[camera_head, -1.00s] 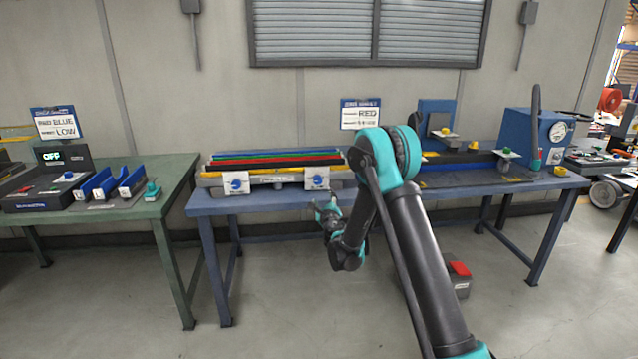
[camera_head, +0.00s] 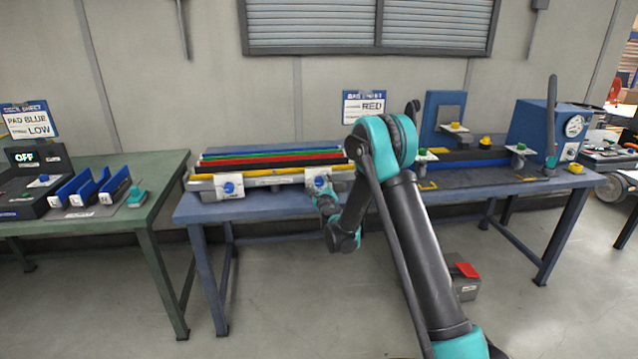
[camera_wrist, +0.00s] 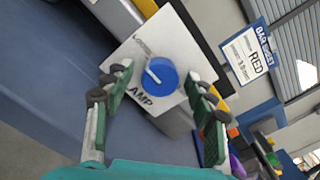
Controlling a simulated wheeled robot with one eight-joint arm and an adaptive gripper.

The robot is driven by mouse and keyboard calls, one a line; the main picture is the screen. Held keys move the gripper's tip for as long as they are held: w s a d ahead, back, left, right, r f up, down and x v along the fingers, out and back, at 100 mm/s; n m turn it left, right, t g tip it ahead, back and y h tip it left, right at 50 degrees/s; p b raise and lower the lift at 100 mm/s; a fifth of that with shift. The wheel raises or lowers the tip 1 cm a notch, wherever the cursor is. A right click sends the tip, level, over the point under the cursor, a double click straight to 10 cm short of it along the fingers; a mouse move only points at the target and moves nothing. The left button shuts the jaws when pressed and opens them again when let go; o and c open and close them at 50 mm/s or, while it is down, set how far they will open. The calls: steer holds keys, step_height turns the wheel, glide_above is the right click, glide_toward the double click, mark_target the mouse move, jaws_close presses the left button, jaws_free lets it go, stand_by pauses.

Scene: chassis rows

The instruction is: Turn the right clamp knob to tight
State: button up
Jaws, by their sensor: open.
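The right clamp knob (camera_head: 320,182) is a round blue knob on a white plate at the front of the bar fixture on the blue table. In the wrist view the blue knob (camera_wrist: 160,76) has a pale pointer line and sits on a white plate (camera_wrist: 139,56) with partly readable lettering ending in "AMP". My gripper (camera_wrist: 158,100) is open, its two green-padded fingers on either side of the knob's plate, apart from the knob as far as I can see. In the head view my gripper (camera_head: 326,203) is just below the right knob, partly hidden by my arm. The left clamp knob (camera_head: 229,188) is similar.
Coloured bars (camera_head: 270,160) lie in the fixture behind the knobs. A sign reading RED (camera_head: 364,107) stands behind the blue table (camera_head: 262,208). To the right are a blue press-like machine (camera_head: 540,130) and a lever. A red-topped pedal box (camera_head: 466,278) is on the floor.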

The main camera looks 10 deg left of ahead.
steer(key=c, duration=1.2)
steer(key=shift+o, duration=0.2)
